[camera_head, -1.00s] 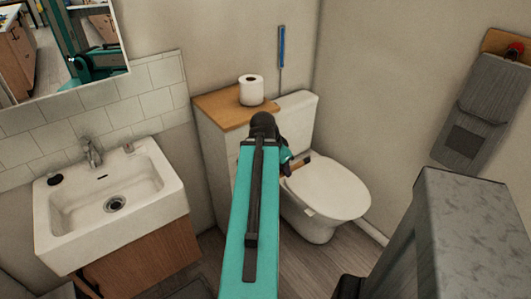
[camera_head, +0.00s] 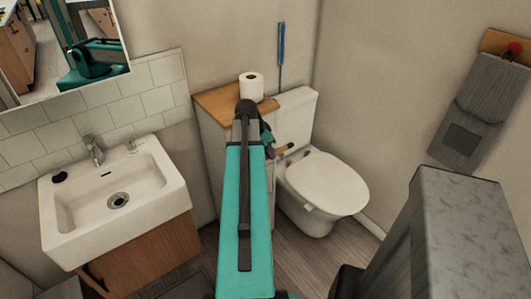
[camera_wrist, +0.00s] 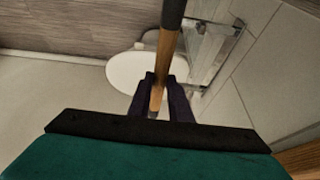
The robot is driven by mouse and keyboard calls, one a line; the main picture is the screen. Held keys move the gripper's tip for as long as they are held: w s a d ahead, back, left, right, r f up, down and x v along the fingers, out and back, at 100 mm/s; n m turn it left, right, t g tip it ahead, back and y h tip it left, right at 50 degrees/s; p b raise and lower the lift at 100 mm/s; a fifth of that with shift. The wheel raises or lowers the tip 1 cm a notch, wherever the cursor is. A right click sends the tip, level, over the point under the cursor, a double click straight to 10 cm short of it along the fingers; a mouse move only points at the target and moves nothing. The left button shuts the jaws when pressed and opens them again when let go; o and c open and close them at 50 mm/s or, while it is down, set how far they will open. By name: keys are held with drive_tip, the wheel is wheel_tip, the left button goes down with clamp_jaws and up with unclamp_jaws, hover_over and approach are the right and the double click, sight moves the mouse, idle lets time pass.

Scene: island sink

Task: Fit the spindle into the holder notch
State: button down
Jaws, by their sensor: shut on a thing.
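The spindle (camera_wrist: 165,55) is a wooden rod with a dark grey end, crossing the upper middle of the wrist view at a slight tilt. My gripper (camera_wrist: 158,88) has its dark fingers shut on the rod's lower part. In the head view the spindle (camera_head: 285,149) shows as a short brown piece beside the cabinet, with my gripper (camera_head: 273,150) partly hidden behind my arm. A shiny, pale frame-like fixture (camera_wrist: 212,52) lies right of the rod in the wrist view; I cannot tell if it is the holder. No notch is clearly visible.
A toilet (camera_head: 327,185) stands right of my gripper. A paper roll (camera_head: 251,86) sits on the wood-topped cabinet (camera_head: 215,100). A blue-handled brush (camera_head: 281,45) is behind. The sink (camera_head: 70,230) is left.

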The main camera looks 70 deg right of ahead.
drive_tip(key=shift+w+d+f, duration=0.1)
drive_tip(key=shift+w+d, duration=0.8)
drive_tip(key=shift+w, duration=0.25)
drive_tip(key=shift+f, duration=0.15)
drive_tip(key=shift+f+p, duration=0.8)
drive_tip(key=shift+f, duration=0.85)
drive_tip(key=shift+f, duration=0.15)
drive_tip(key=c, duration=1.6)
unclamp_jaws()
drive_tip(key=shift+b+v, duration=0.95)
drive_tip(key=shift+v, duration=5.25)
